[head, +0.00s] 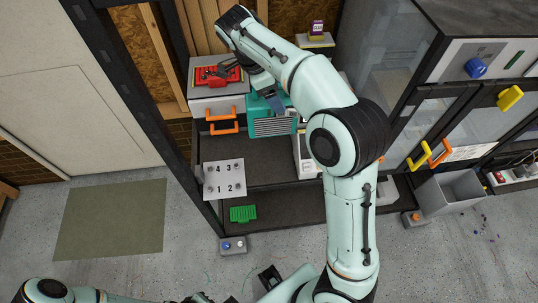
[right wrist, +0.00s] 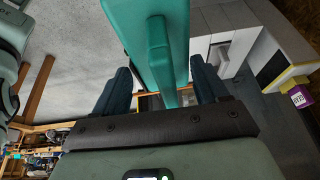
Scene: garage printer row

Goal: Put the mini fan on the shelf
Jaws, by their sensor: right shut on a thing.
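The mini fan (head: 272,126) is a teal box with a pale slatted grille, above the dark bench in the head view. It shows large and teal in the right wrist view (right wrist: 155,45), with a raised bar along it. My right gripper (head: 273,100) is shut on the fan, its dark blue fingers on either side. My arm hides part of the area behind. The shelf for the fan cannot be told for sure. My left arm lies along the bottom edge; a dark part there looks like my left gripper (head: 269,278), its jaws unclear.
A grey drawer unit (head: 206,104) with orange handles bears a red tray (head: 215,78). A numbered plate (head: 224,179) and a green comb-like piece (head: 243,213) lie in front. A small purple box (head: 317,28) stands at the back. A grey bin (head: 450,193) is at right.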

